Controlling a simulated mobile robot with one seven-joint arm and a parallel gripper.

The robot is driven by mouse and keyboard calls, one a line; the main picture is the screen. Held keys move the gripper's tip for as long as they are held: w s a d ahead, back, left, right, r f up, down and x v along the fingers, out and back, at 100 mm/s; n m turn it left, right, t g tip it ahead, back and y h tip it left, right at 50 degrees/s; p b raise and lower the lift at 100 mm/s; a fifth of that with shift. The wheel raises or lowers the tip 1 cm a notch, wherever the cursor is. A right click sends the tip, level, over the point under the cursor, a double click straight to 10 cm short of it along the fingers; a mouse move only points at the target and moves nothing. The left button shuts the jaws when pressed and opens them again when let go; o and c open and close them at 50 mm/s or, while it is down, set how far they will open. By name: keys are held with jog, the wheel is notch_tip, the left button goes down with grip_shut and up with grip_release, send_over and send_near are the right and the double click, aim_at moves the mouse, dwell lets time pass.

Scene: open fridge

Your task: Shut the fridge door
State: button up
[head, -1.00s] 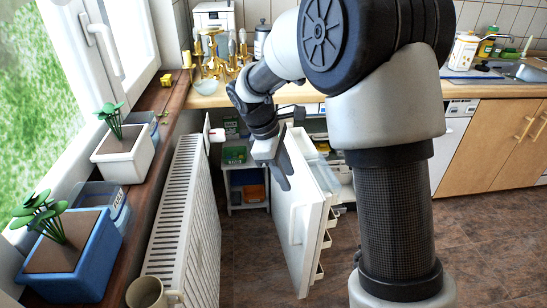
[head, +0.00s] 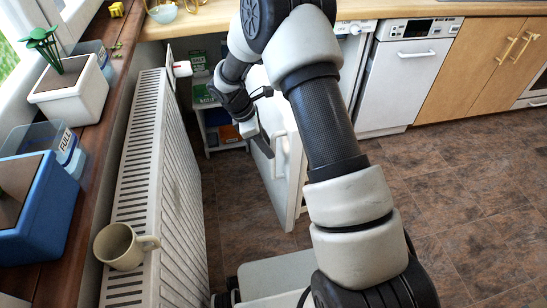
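The white fridge door (head: 291,190) stands open beyond my arm, jutting out towards me from under the counter. Its outer face with the long white handle (head: 277,157) is turned to the left. My gripper (head: 264,147) is at the left side of the door, close to the handle. I cannot tell whether it touches the door or handle, or how far its fingers are apart. My arm hides the fridge interior and part of the door's upper edge.
A white radiator (head: 150,185) with a beige mug (head: 119,247) on it stands at the left, below a sill with a blue planter (head: 35,215). A small shelf (head: 226,143) stands behind my gripper. A white dishwasher (head: 412,75) is at the right. Brown floor (head: 460,200) there is clear.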

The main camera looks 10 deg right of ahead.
jog(key=b+x, duration=0.1)
jog(key=x, duration=0.4)
jog(key=shift+d+f, duration=0.15)
jog(key=shift+f, duration=0.2)
grip_shut()
